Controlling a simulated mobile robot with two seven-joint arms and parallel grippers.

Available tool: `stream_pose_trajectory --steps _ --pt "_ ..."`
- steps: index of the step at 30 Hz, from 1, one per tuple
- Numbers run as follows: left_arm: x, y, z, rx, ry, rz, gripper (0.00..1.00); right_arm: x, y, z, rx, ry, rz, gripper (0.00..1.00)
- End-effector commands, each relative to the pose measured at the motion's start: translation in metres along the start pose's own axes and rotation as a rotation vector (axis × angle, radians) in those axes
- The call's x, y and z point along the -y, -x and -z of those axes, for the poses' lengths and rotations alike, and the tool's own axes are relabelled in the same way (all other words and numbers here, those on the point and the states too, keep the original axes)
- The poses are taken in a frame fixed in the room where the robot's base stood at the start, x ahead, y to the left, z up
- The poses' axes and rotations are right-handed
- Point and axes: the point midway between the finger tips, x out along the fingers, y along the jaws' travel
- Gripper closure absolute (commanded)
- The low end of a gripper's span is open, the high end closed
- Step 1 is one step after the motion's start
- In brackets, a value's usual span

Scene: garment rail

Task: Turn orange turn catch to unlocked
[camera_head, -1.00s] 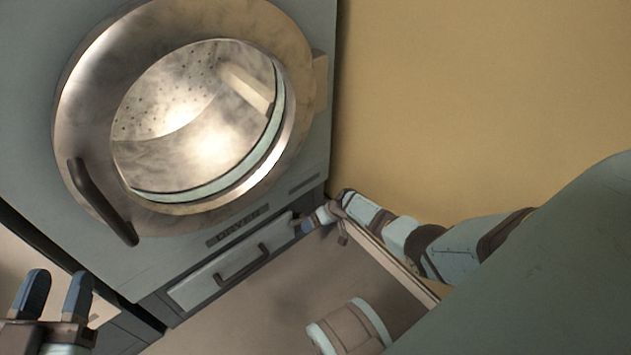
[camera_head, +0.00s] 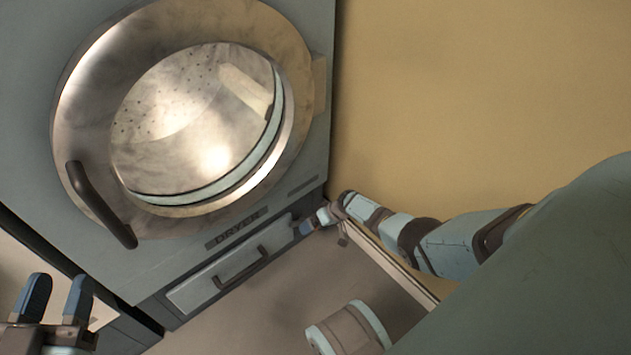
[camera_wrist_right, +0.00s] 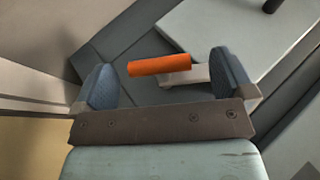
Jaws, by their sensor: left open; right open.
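The orange turn catch (camera_wrist_right: 160,65) shows in the right wrist view, a short orange bar on a pale mount, fixed beside the dryer's lower drawer. My right gripper (camera_wrist_right: 165,85) is open, its two blue fingers on either side of the catch. I cannot tell whether they touch it. In the head view my right gripper (camera_head: 307,226) is small, at the right end of the drawer, and the catch is hidden there. My left gripper (camera_head: 57,298) is open and empty at the lower left, away from the catch.
The dryer has a round glass door (camera_head: 200,125) with a dark handle (camera_head: 101,205). Below it is a pale drawer (camera_head: 222,277) with a handle. A tan wall (camera_head: 480,100) stands close to the right of the dryer.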

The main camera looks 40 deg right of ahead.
Motion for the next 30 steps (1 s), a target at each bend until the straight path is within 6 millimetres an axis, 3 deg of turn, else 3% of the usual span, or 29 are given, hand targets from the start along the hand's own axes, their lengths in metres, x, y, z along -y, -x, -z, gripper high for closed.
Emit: stream_pose_trajectory --steps 6,16,24,30 --pt "0.001 0.000 0.013 0.023 0.033 -0.012 0.57 0.013 0.017 0.007 -0.001 0.000 0.000 0.00" --pt "-0.032 0.016 0.011 0.213 0.392 -0.015 0.57 0.058 0.075 0.030 -0.002 0.003 -0.001 0.00" --pt "-0.018 0.012 0.062 0.036 0.386 0.038 0.57 0.094 0.122 0.050 0.000 0.003 0.000 0.00" --pt "-0.013 0.013 0.083 -0.047 0.377 0.059 0.57 0.111 0.143 0.058 0.001 0.002 0.000 0.00"
